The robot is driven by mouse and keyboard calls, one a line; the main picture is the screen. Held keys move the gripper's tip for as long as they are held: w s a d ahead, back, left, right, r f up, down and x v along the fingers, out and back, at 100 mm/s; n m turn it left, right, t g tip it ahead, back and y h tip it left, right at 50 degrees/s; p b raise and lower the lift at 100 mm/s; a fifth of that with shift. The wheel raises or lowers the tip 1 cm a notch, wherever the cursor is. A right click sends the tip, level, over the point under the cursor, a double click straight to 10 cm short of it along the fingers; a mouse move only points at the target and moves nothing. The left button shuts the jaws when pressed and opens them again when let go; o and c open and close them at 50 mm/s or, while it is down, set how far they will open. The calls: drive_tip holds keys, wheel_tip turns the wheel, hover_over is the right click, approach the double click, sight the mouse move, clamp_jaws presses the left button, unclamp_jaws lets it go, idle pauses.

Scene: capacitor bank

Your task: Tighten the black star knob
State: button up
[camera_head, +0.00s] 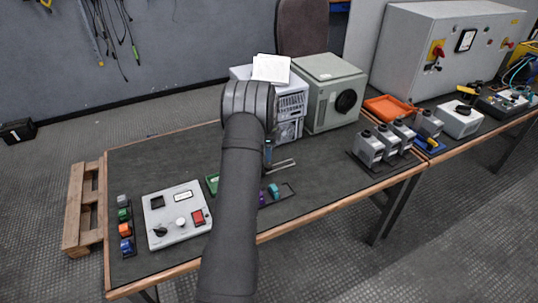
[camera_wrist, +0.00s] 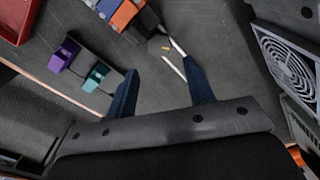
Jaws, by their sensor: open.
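A dark knob (camera_head: 160,231) sits at the lower left of the white control box (camera_head: 163,210), on the near left of the table in the head view. Its star shape is too small to make out. Other black knobs are in view, so I cannot tell for sure which is the star knob. My gripper (camera_wrist: 159,66) is open, with its two dark blue fingers apart and nothing between them. It hangs over the middle of the table, to the right of the control box and apart from it. The control box is not in the wrist view.
Purple (camera_wrist: 64,55) and teal (camera_wrist: 96,76) pieces lie near the gripper, with pale rods (camera_wrist: 174,66) by its fingertips. A grey-green box (camera_head: 327,88) with a large black dial stands behind. Several grey units with black tops (camera_head: 368,148) stand right. Table between is mostly clear.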

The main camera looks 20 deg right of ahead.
drive_tip(key=shift+r, duration=0.35)
drive_tip(key=shift+c, duration=0.2)
drive_tip(key=n, duration=0.4)
drive_tip(key=shift+n, duration=0.4)
drive_tip(key=n, duration=0.6)
drive_tip(key=shift+r, duration=0.2)
drive_tip(key=n, duration=0.6)
drive_tip(key=shift+r, duration=0.15)
drive_tip(key=n, duration=0.6)
drive_tip(key=shift+r+n+h, duration=0.15)
drive_tip(key=shift+n+h, duration=0.15)
drive_tip(key=shift+w+a+f+n+h, duration=0.1)
drive_tip(key=shift+f+n, duration=1.25)
drive_tip(key=shift+n, duration=2.25)
drive_tip(key=shift+s+d+f+n+h, duration=0.1)
drive_tip(key=shift+f+n, duration=1.25)
drive_tip(key=shift+n, duration=2.25)
drive_tip(key=shift+w+a+f+n+h, duration=0.1)
drive_tip(key=shift+f+n, duration=1.25)
drive_tip(key=shift+n, duration=2.25)
